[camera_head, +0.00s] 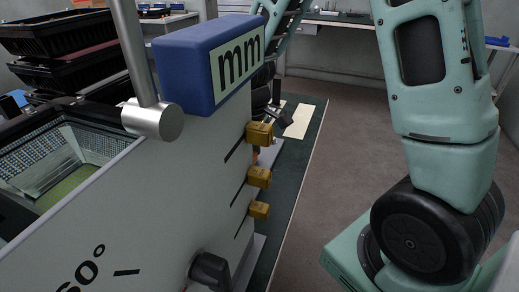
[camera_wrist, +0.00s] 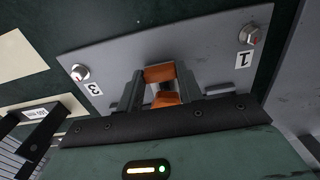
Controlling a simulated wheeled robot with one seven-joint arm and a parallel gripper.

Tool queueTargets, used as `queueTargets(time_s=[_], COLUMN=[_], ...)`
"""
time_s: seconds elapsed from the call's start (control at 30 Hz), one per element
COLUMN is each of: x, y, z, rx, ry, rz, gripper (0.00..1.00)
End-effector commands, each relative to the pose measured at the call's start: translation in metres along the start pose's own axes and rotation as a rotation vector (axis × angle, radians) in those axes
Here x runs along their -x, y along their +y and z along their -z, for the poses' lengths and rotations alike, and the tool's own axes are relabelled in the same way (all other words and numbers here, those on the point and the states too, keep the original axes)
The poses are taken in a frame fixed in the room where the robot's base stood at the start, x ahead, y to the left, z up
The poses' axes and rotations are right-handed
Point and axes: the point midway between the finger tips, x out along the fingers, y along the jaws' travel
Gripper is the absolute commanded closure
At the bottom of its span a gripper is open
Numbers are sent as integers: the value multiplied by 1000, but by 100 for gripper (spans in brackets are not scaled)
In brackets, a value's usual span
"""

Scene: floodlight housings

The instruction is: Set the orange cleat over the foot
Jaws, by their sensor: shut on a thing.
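The orange cleat (camera_wrist: 159,74) is between the two dark fingers of my gripper (camera_wrist: 160,88) in the wrist view. The fingers are shut on it and cover its sides. It is over a grey plate (camera_wrist: 110,62) that has a bolt near each of two corners, labelled 3 and 1. I cannot tell whether the cleat touches the plate. The foot cannot be told apart from the plate, and the fingers and cleat hide the middle. In the head view, the upright panel hides most of my gripper and the cleat.
A grey panel (camera_head: 150,215) with a blue "mm" block (camera_head: 205,62) and several yellow-brown tabs (camera_head: 258,177) stands close in front. A green mat (camera_head: 293,165) bears a cream sheet (camera_head: 299,121). Black housings (camera_head: 70,62) are stacked at left.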

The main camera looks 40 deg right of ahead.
Motion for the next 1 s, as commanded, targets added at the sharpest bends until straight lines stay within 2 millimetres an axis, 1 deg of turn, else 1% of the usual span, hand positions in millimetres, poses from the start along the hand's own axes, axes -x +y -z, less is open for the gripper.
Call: queueTargets(time_s=[0.07,0.27,0.3,0.33,0.37,0.63,0.73,0.87,1.0], x=[1,0,0,0,0,1,6,25,56], y=[0,0,0,0,0,0,0,0,1], z=[4,3,3,3,3,3,4,4,4], rx=[2,1,1,1,1,0,0,0,-1], ry=[-1,-1,-1,-1,-1,0,2,4,5], rz=[0,0,0,0,-1,-1,-2,-3,-4], gripper=[100,100,56,47,42,42,42,42,42])
